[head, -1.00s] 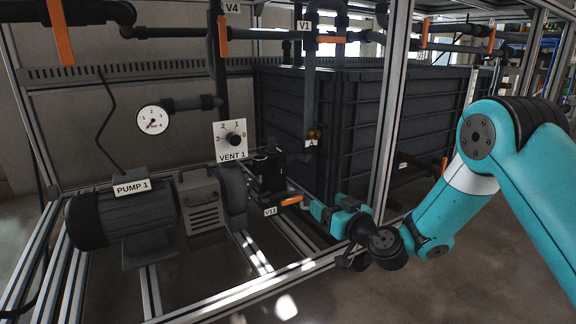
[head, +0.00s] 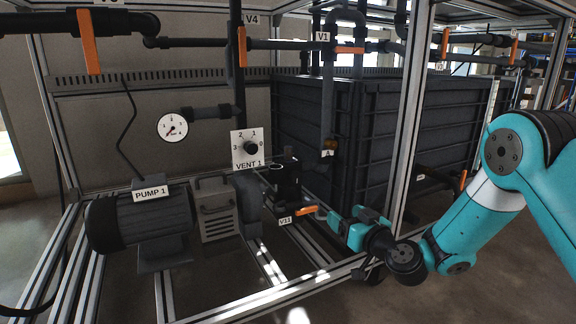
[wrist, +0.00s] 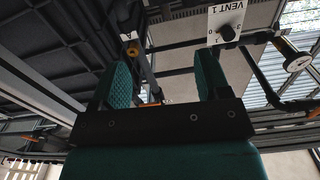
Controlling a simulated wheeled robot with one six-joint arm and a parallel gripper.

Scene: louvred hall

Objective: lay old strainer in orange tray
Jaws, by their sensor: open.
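I cannot make out the old strainer or an orange tray in either view. My gripper (head: 338,222) is open, low at the front of the frame, just right of the orange handle (head: 306,210) of valve V11. In the wrist view, the two teal fingers of my gripper (wrist: 163,78) stand apart with nothing held between them. A dark upright fitting (head: 288,182) stands behind the V11 handle; its inside is too dark to tell.
The pump labelled PUMP 1 (head: 140,222) sits to the left. A large black tank (head: 375,140) stands behind a metal post (head: 407,150). A frame rail (head: 270,297) runs along the front.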

